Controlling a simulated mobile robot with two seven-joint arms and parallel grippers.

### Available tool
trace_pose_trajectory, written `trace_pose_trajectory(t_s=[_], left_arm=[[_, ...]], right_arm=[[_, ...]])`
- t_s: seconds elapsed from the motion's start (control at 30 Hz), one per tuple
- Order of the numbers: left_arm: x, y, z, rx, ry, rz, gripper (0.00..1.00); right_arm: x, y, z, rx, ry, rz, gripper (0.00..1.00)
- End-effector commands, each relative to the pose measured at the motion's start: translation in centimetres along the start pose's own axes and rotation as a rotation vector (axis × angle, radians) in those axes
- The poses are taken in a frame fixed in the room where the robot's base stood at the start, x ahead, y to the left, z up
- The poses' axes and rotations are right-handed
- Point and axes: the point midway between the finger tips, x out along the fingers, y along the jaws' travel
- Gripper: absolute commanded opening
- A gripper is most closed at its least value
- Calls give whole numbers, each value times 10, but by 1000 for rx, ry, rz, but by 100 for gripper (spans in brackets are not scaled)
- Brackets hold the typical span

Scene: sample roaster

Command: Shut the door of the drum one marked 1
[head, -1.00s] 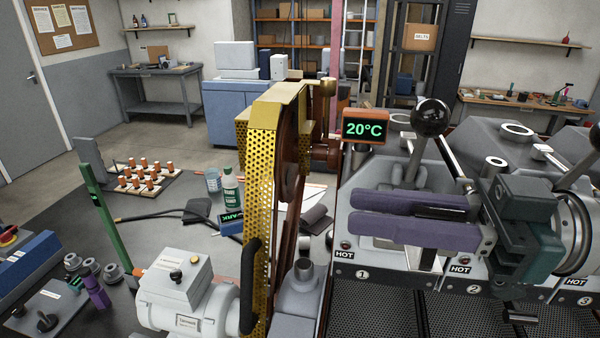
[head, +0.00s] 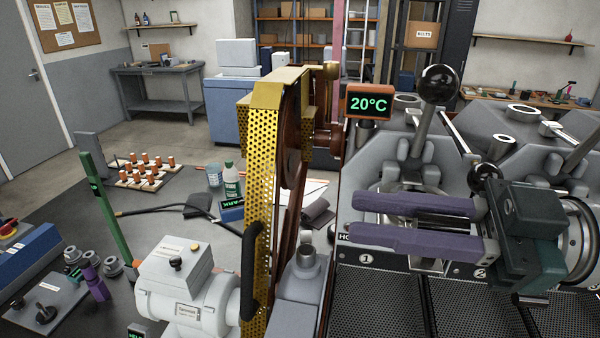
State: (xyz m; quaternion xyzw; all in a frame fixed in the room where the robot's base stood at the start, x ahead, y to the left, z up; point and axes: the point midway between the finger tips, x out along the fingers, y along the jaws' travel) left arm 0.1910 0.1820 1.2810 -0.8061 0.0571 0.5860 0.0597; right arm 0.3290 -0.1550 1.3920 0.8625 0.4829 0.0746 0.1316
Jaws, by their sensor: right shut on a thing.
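The grey drum one (head: 385,172) stands at the right of the head view, with a marker "1" (head: 366,258) on its front panel. Its lever with a black ball (head: 439,84) stands up above it. My right gripper (head: 352,216), with purple fingers and a dark teal body, reaches in from the right across the drum's front. Its fingers are closed on a dark part at the door, probably the handle, which they mostly hide. Part of a round rim shows behind the fingers. I cannot tell how far the door stands open. My left gripper is not in view.
A display reading 20°C (head: 370,103) stands left of the lever. A yellow perforated guard (head: 262,190) rises left of the drum. A drum marked "2" (head: 481,272) is beside drum one, close to my gripper. Dark mesh trays (head: 378,298) lie below.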

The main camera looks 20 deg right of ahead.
Motion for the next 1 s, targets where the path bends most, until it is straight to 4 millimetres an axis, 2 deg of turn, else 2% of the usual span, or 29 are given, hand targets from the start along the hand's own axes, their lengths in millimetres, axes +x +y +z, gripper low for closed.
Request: trace_pose_trajectory(t_s=[0.03, 0.3, 0.5, 0.8, 1.0], left_arm=[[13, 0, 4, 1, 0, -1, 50], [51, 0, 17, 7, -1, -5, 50], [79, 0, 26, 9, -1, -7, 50], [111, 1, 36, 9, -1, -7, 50], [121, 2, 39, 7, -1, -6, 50]], right_arm=[[0, -6, 14, -38, 0, -2, 0], [0, -22, 50, -294, 0, -2, 0], [0, -27, 76, -472, -1, -1, 0], [0, -26, 102, -670, -1, -2, 0], [0, -23, 110, -741, -2, -1, 0]])
